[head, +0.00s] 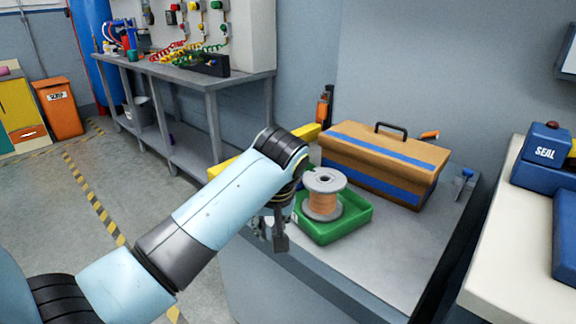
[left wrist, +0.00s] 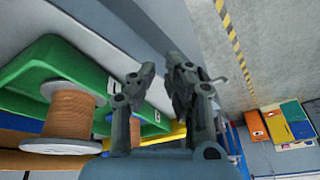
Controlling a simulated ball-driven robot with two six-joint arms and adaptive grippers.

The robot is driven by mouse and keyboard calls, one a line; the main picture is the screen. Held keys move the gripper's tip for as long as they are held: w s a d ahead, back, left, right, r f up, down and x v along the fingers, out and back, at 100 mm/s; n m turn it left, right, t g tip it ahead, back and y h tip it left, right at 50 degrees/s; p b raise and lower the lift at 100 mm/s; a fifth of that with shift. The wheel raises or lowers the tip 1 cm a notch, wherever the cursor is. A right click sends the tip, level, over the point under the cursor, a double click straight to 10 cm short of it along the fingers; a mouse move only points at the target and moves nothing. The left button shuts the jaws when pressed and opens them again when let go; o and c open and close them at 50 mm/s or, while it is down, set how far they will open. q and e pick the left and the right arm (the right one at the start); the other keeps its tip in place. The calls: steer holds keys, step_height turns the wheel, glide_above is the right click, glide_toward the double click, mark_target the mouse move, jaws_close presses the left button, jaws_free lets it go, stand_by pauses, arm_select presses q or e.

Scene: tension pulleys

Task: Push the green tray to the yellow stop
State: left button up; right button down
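The green tray (head: 338,232) lies on the grey bench and carries a grey-flanged spool (head: 323,204) of copper-coloured wire. The yellow stop (head: 307,132) shows as a yellow bar behind the tray, partly hidden by my left arm. My left gripper (head: 270,236) points down at the tray's left side, with its fingers a little apart and nothing between them. In the left wrist view, the tray (left wrist: 65,62) and the spool (left wrist: 66,118) are left of the fingers (left wrist: 158,64). I cannot tell whether a finger touches the tray. My right gripper is out of view.
A brown toolbox (head: 380,165) with blue stripes stands on the bench just behind and right of the tray. The bench front (head: 385,270) is bare. A white table (head: 520,240) with a blue SEAL device (head: 545,150) stands at the right.

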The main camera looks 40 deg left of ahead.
arm_select(q)
steer(key=w+r+n, duration=0.2)
steer(key=w+r, duration=0.1)
steer(key=w+a+r+n, duration=0.1)
steer(key=w+r, duration=0.2)
steer(key=w+a+r+n, duration=0.1)
steer(key=w+r+n, duration=0.1)
steer(key=w+r, duration=0.1)
steer(key=shift+a+n+g+y, duration=0.15)
steer(key=shift+n+g+y, duration=0.15)
steer(key=shift+y, duration=0.1)
steer(key=b+x, duration=0.2)
steer(key=x, duration=0.8)
steer(key=shift+a+f+b, duration=0.1)
steer(key=shift+f+b, duration=0.2)
steer(key=shift+f, duration=0.05)
steer(key=shift+c, duration=0.3)
jaws_close()
steer(key=shift+a, duration=0.1)
